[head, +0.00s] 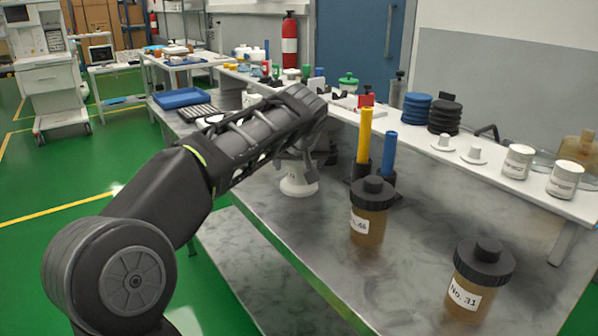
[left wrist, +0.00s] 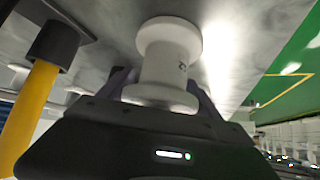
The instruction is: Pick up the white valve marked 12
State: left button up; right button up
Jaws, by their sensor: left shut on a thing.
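The white valve (head: 298,185) is a spool shape with a wide flange at each end. It is upright at the metal bench, below my left wrist in the head view. In the left wrist view the valve (left wrist: 168,60) stands between my fingers, with a small dark mark on its side that is only partly readable. My left gripper (left wrist: 160,86) is shut on its narrower middle. My left arm hides much of the gripper in the head view. I cannot tell whether the valve's base touches the bench. My right gripper is not in view.
Two brown jars with black lids (head: 369,212) (head: 481,280) stand right of the valve on the bench (head: 300,250). A yellow rod (head: 364,135) and a blue rod (head: 388,153) stand in black holders close behind. A raised white shelf (head: 480,175) with many items runs along the back.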

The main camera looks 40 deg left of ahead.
pick_arm(q)
jog(key=shift+c, duration=0.6)
jog(key=shift+r, duration=0.15)
notch_tip(320, 180, up, 10)
jog(key=p, duration=0.4)
